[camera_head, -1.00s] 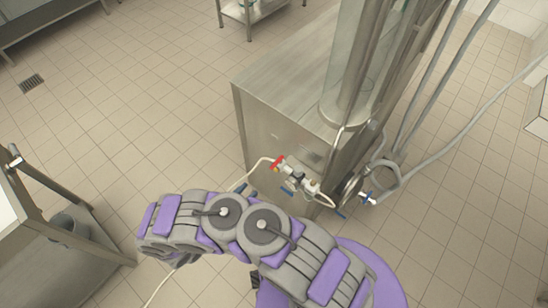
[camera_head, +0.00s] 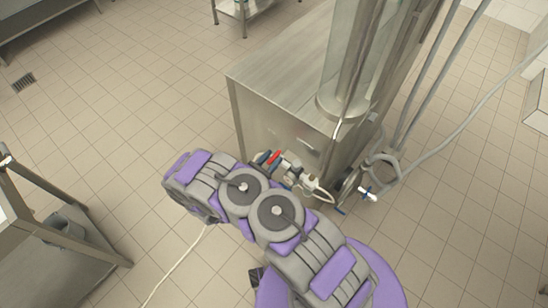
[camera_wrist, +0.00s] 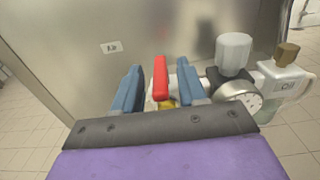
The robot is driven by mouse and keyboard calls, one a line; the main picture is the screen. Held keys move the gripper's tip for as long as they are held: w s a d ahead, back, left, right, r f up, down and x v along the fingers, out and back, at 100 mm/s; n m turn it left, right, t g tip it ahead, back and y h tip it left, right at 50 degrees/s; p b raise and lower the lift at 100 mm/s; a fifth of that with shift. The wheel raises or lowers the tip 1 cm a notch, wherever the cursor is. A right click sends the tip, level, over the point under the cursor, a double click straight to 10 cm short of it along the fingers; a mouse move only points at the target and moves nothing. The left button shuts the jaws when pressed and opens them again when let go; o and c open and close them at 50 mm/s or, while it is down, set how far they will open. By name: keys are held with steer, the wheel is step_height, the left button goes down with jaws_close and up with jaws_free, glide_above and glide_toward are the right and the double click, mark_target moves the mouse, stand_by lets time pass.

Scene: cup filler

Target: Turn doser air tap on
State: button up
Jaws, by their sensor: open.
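The air tap has a red lever handle (camera_wrist: 160,79) on a brass body, fixed in the line with the regulator on the side of the steel machine. My gripper (camera_wrist: 158,92) is open, with one blue finger to the left of the red handle and the other to its right. A gap shows on the left side of the handle; on the right the finger is very close, and I cannot tell if it touches.
A regulator with a grey knob (camera_wrist: 233,53) and a round gauge (camera_wrist: 240,96) stands right of the tap, beside an oil unit (camera_wrist: 283,85). The steel machine (camera_head: 285,70) is close behind. A blue-handled valve (camera_head: 367,194) sits to the right.

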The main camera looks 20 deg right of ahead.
steer(key=shift+x, duration=0.95)
jaws_close()
